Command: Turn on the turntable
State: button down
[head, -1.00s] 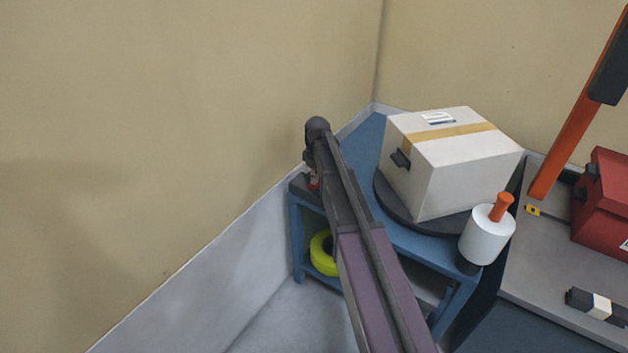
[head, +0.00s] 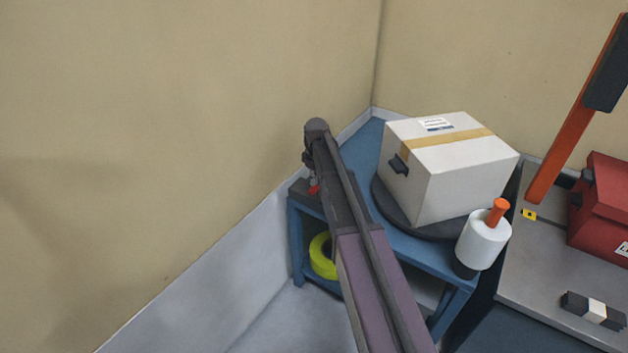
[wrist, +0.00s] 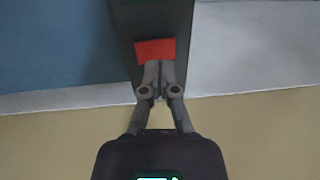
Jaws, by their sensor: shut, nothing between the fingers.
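The turntable (head: 395,208) is a dark round disc on a blue table, with a white taped box (head: 455,178) on it. At the table's left end is a dark control box (head: 301,188) with a red switch (head: 314,189). In the wrist view the red switch (wrist: 155,49) sits on the dark box (wrist: 150,17). My gripper (wrist: 160,64) is shut and empty, its fingertips at the switch's lower edge in the picture. I cannot tell whether they touch it or whether the switch is pressed. In the head view my arm hides part of the table.
A white stretch-wrap roll with an orange handle (head: 484,240) stands at the table's front right corner. A yellow-green tape roll (head: 322,256) lies on the lower shelf. A grey bench with a red case (head: 602,205) is at right. Walls close in the left and back.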

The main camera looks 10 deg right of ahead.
aim_at(311, 192)
notch_tip(311, 192, up, 12)
jog(key=s+a+p, duration=0.1)
jog(key=p, duration=1)
jog(key=shift+p, duration=0.3)
jog(key=shift+r, duration=0.1)
jog(key=shift+s, duration=0.1)
jog(key=s+r+m+p, duration=0.4)
jog(key=s, duration=0.8)
jog(key=s+a+r+m+p, duration=0.1)
jog(key=s+r+m+p, duration=0.3)
jog(key=s, duration=0.9)
jog(key=shift+a+r+m+t+h+p, duration=0.3)
jog(key=shift+r+h+p, duration=0.1)
jog(key=shift+r+p, duration=0.15)
